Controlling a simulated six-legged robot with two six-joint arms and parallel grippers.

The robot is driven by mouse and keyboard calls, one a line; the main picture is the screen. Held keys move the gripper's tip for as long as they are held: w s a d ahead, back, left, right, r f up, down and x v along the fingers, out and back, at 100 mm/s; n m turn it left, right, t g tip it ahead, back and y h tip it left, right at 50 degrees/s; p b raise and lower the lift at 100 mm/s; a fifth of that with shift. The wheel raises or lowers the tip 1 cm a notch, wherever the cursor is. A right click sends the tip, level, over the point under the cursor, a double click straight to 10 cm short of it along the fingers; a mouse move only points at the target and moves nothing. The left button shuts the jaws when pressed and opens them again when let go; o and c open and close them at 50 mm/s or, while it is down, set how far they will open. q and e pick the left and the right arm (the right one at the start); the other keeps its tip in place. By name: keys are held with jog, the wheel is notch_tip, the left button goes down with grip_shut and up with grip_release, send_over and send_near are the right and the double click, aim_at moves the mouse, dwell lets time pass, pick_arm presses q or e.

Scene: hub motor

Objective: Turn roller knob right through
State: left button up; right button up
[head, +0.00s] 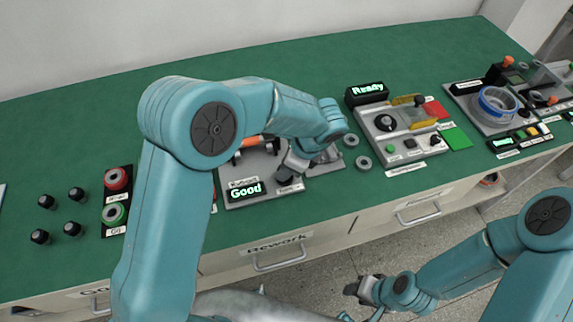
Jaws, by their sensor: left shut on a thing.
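The roller station (234,197) is a grey plate on the green bench, with a lit "Good" display (245,190) at its front left. The dark roller knob (285,175) sits near the front of this plate, mostly covered by my gripper. My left gripper (290,168) reaches down over the plate and is shut on the knob. My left arm hides part of the plate. My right gripper (362,287) hangs low in front of the bench, away from the stations; its fingers are too small to read.
A "Ready" display (367,90) and a station with a black dial (385,122) stand to the right. Loose grey rings (363,162) lie between the stations. Several black knobs (76,194) stand at the left. Drawers (278,255) line the bench front.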

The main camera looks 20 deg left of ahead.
pick_arm(q)
jog(key=o, duration=1)
jog(key=shift+r, duration=0.1)
jog(key=v, duration=1.6)
jog(key=shift+d, duration=0.1)
